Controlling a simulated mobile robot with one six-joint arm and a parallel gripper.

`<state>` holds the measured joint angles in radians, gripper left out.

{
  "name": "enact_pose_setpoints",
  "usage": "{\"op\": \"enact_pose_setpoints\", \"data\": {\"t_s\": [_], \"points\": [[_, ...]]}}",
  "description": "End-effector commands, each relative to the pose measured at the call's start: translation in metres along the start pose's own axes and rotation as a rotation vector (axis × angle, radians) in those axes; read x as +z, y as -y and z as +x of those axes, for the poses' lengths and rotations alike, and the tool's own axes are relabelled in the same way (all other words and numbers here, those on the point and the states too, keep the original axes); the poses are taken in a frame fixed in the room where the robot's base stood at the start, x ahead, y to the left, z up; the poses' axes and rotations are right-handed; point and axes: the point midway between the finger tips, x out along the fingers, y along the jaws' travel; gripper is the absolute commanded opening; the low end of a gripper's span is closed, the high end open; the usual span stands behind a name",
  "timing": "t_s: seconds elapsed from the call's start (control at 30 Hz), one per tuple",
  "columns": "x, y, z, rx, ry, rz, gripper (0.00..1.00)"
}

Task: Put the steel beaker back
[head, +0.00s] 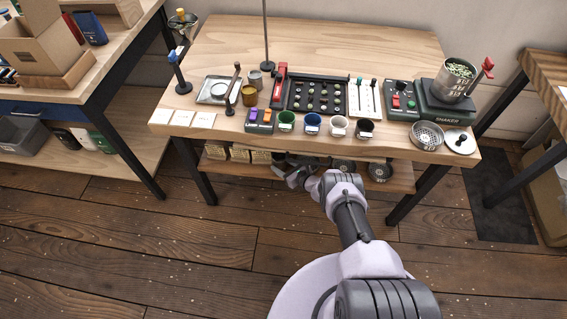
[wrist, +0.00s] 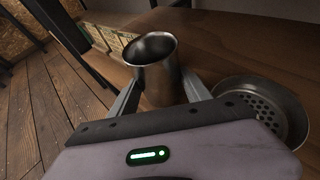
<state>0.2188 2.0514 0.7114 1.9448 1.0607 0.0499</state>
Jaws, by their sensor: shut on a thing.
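The steel beaker (wrist: 160,82) stands between the two fingers of my gripper (wrist: 164,78) in the wrist view. It is a plain metal cup, open at the top, and the fingers touch it on both sides. In the head view my gripper (head: 284,172) is low at the front of the workbench, by its lower shelf (head: 400,178). The beaker cannot be made out clearly there. Whether its base touches the shelf is hidden by my gripper in the wrist view.
A perforated steel bowl (wrist: 262,100) sits just right of my gripper. A black table leg (head: 404,192) is to the right.

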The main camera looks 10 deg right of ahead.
Motion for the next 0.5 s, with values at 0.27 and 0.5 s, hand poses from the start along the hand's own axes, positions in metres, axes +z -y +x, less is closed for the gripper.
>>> {"op": "enact_pose_setpoints", "data": {"t_s": [0.27,0.5], "points": [[-0.004,0.028,0.029,-0.002,0.000,-0.001,0.05],[-0.002,0.028,0.028,-0.002,0.001,-0.001,0.58]]}}
